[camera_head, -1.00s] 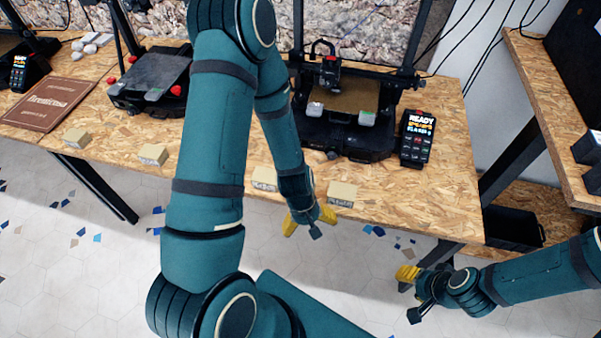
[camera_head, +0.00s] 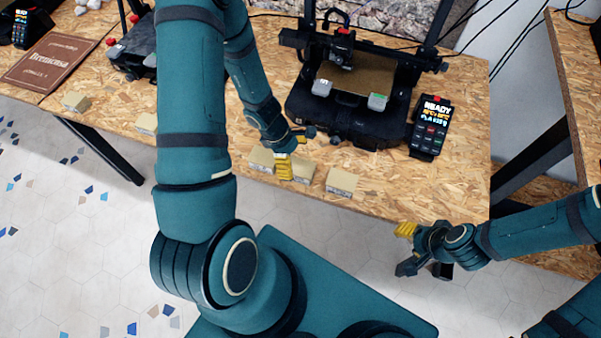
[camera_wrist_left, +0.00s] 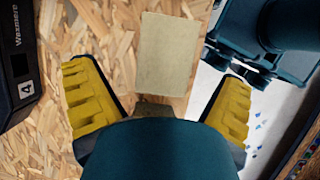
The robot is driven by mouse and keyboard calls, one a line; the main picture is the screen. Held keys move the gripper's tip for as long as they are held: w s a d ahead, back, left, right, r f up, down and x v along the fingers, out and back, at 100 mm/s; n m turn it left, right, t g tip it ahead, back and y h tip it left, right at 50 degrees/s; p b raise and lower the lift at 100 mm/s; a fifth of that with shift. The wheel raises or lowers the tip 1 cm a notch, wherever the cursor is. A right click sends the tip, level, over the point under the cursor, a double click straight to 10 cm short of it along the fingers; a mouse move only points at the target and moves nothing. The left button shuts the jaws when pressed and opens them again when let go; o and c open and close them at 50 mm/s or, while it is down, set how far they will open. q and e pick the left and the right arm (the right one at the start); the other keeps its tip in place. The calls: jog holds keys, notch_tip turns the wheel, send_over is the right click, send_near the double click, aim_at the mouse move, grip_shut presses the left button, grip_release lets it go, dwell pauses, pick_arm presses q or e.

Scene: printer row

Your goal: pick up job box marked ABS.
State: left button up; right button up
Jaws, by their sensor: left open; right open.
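Several small tan job boxes stand along the table's front edge. In the head view, one box (camera_head: 341,182) is right of my left gripper, one (camera_head: 304,171) is beside its yellow finger, and one (camera_head: 261,158) is just left of it. Two more boxes (camera_head: 75,101) (camera_head: 146,123) are further left. Their markings are too small to read. My left gripper (camera_head: 297,151) is open and empty above the boxes. In the left wrist view, a plain box top (camera_wrist_left: 167,55) shows between and beyond its spread fingers. My right gripper (camera_head: 406,249) is open and empty beyond the front edge.
A black printer (camera_head: 345,105) stands behind the boxes, with a keypad unit (camera_head: 430,127) reading READY on its right. A brown book (camera_head: 52,65) lies at the far left. A second table (camera_head: 580,95) stands at right.

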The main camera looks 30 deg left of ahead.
aim_at(300, 167)
pick_arm(q)
jog(key=shift+s+d+b+x, duration=0.15)
jog(key=shift+b+x, duration=0.55)
jog(key=shift+x, duration=0.65)
jog(key=shift+s+d+b+x, duration=0.15)
jog(key=shift+b+x, duration=0.55)
jog(key=shift+x, duration=0.7)
jog(key=shift+r, duration=0.15)
jog(key=c, duration=1.3)
